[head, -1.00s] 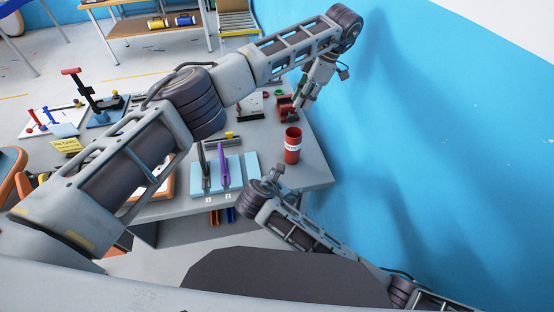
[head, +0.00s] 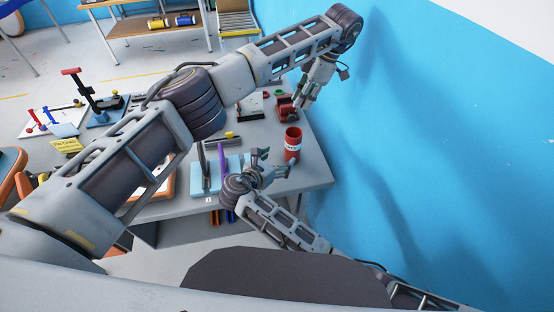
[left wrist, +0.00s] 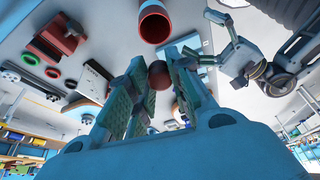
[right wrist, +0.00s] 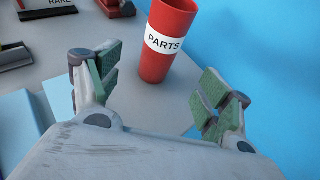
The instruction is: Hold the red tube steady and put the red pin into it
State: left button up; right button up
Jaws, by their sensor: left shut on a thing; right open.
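The red tube (head: 292,147) stands upright on the grey table near its right edge, with a white PARTS label. Its open mouth shows at the top of the left wrist view (left wrist: 155,22), and it stands ahead in the right wrist view (right wrist: 169,40). My left gripper (head: 302,102) is above the table, beyond the tube. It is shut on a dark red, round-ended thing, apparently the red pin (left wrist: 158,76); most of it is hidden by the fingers. My right gripper (right wrist: 160,95) is open and empty, its fingers pointing towards the tube, apart from it.
A red block-like object (left wrist: 62,36) lies on the table near my left gripper. Light blue boards (head: 205,178) with upright purple and grey pieces stand left of my right gripper. The blue wall (head: 430,150) rises close to the table's right edge.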

aim_at(289, 150)
jog(key=shift+w, duration=0.1)
dwell(0.4)
jog(key=shift+x, duration=5.9)
